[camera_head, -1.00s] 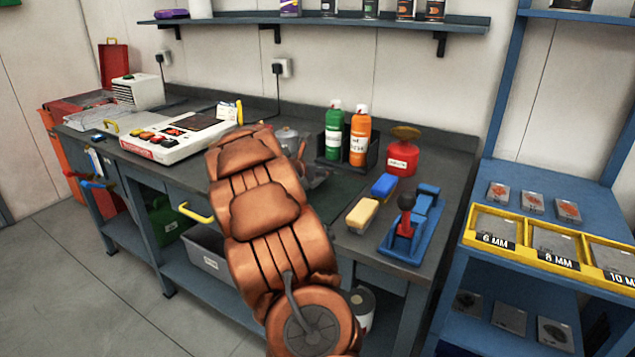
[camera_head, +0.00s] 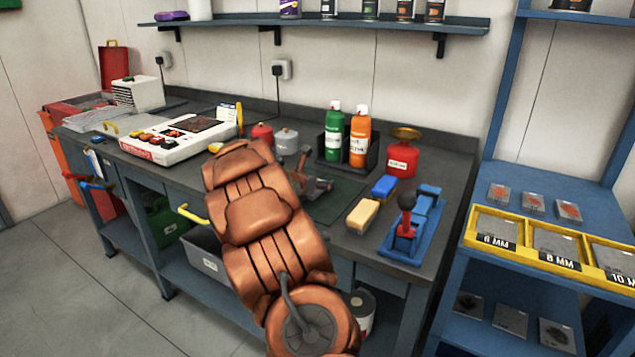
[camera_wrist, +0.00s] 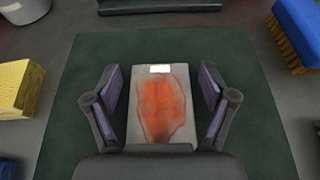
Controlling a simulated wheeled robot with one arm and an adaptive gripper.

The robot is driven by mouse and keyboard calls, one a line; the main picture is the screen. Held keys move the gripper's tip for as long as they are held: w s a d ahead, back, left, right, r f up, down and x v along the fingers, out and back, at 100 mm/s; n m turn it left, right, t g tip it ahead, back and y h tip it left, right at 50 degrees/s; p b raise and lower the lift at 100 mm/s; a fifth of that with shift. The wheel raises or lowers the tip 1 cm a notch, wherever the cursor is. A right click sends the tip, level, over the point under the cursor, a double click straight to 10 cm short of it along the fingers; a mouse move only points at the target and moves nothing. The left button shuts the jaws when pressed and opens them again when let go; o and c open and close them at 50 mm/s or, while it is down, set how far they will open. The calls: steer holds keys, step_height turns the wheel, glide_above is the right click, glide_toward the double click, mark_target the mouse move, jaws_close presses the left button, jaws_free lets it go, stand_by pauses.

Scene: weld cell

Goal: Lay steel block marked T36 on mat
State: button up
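A grey steel block (camera_wrist: 160,135) with a large orange-red rust patch lies flat on the dark green mat (camera_wrist: 72,130) in the wrist view. Its small white label is too blurred to read. My gripper (camera_wrist: 161,98) is open, with one finger on each side of the block and a visible gap at both sides. In the head view my gripper (camera_head: 318,187) is low over the mat (camera_head: 345,198), partly behind my arm. The block cannot be made out there.
A blue rack (camera_head: 525,185) is at the right.

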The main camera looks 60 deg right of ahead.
stand_by(0.3)
steer(key=shift+a+r, duration=0.1)
steer(key=shift+r, duration=0.05)
steer(key=v, duration=1)
steer(key=shift+v, duration=0.9)
steer(key=shift+s, duration=0.15)
steer(key=s+a+m, duration=0.1)
steer(key=a+m, duration=0.1)
steer(key=s+a+m+y, duration=0.1)
steer(key=s+a+m, duration=0.1)
steer(key=a, duration=0.1)
steer(key=s+a+r+m+g, duration=0.1)
steer(key=s+a+m, duration=0.1)
steer(key=shift+s+a+r, duration=0.1)
steer(key=shift+s+a, duration=0.1)
steer(key=shift+a, duration=0.05)
steer(key=s+a+f+m+y, duration=0.2)
steer(key=s+a+m+y, duration=0.2)
steer(key=a, duration=0.9)
steer(key=s+a+f+m+g+y, duration=0.1)
steer(key=s+a+f+m+y, duration=0.2)
steer(key=s+a, duration=0.6)
steer(key=s+a+f+m+y, duration=0.3)
steer(key=s+a+m+y, duration=0.2)
steer(key=a, duration=1.3)
steer(key=shift+s+g, duration=0.3)
steer(key=shift+s, duration=0.95)
